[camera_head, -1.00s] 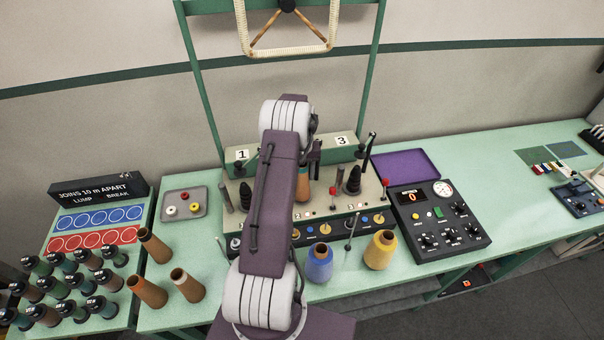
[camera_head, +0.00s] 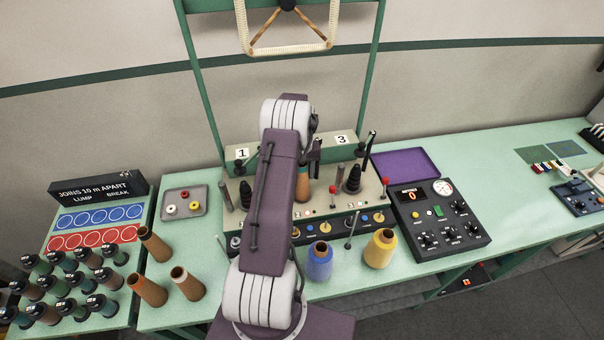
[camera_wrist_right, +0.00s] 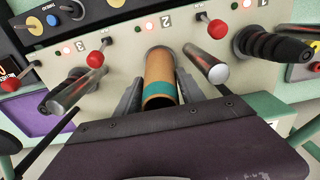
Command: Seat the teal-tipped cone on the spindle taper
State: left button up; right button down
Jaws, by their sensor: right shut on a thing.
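The teal-tipped cone (camera_head: 302,188), an orange-brown tube with a teal band, stands about upright at the middle position of the winding machine, partly behind my right arm. In the right wrist view the cone (camera_wrist_right: 159,72) lies between the two grey fingers of my right gripper (camera_wrist_right: 160,88), which is shut on it near the teal band. The far end of the cone is close to the panel marked 2. The spindle taper under it is hidden, so I cannot tell whether the cone touches it. My left gripper is not in view.
Black tapers stand at either side, the left one (camera_head: 245,193) and the right one (camera_head: 353,180). Red-knobbed levers (camera_wrist_right: 218,30) and metal rods (camera_wrist_right: 206,64) flank the cone. Blue (camera_head: 320,262) and yellow (camera_head: 380,250) yarn cones stand in front. Empty brown cones (camera_head: 186,284) stand at left.

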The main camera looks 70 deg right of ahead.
jog(key=shift+a+f, duration=0.1)
jog(key=shift+f, duration=0.05)
jog(key=c, duration=0.7)
grip_release()
jog(key=shift+o, duration=0.3)
jog(key=shift+d+r, duration=0.2)
jog(key=shift+r, duration=0.1)
notch_tip(320, 180, up, 8)
jog(key=shift+a+b, duration=0.1)
jog(key=shift+b, duration=0.85)
jog(key=shift+r, duration=0.25)
